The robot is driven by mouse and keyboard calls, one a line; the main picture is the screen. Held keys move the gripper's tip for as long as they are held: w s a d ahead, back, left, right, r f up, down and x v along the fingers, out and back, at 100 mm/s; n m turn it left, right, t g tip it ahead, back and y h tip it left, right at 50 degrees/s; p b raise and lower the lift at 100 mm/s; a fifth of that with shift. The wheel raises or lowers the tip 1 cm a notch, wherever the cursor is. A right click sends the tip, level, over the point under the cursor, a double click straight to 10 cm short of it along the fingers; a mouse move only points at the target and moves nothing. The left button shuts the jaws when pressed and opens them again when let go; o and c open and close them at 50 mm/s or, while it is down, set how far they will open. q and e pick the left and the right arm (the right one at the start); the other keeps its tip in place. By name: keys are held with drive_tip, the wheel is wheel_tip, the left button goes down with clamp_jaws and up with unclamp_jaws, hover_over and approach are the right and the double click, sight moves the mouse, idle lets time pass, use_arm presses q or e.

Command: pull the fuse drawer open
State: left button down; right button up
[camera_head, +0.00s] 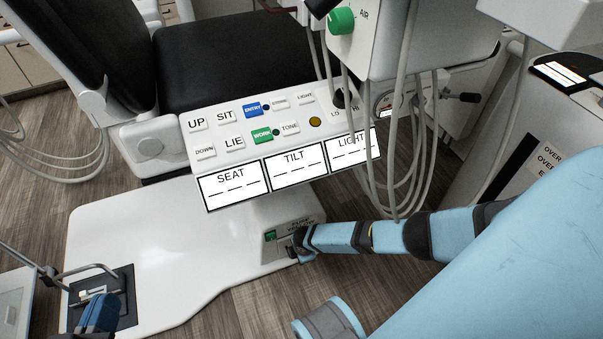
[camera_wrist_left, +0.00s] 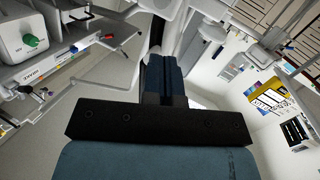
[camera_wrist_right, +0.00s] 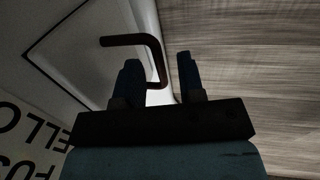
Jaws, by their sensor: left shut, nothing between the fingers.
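The fuse drawer is low on the side of the white chair base; its labelled panel (camera_head: 298,227) is partly covered by my right gripper (camera_head: 297,250). In the right wrist view its pale front (camera_wrist_right: 85,45) has a dark outline and looks flush. A dark bent handle (camera_wrist_right: 130,40) stands out from it. My right gripper (camera_wrist_right: 160,72) is open, with the outer bar of the handle between its fingers and visible gaps beside it. My left gripper (camera_head: 98,312) is shut and empty at the lower left; it also shows in the left wrist view (camera_wrist_left: 165,78).
A control panel (camera_head: 275,135) with buttons and SEAT, TILT and LIGHT displays is above the drawer. Hoses hang (camera_head: 400,150) close to my right arm. A foot pedal (camera_head: 95,293) stands at the lower left. Wood floor (camera_head: 265,305) is clear in front of the base.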

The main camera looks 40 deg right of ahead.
drive_tip(key=shift+c, duration=0.5)
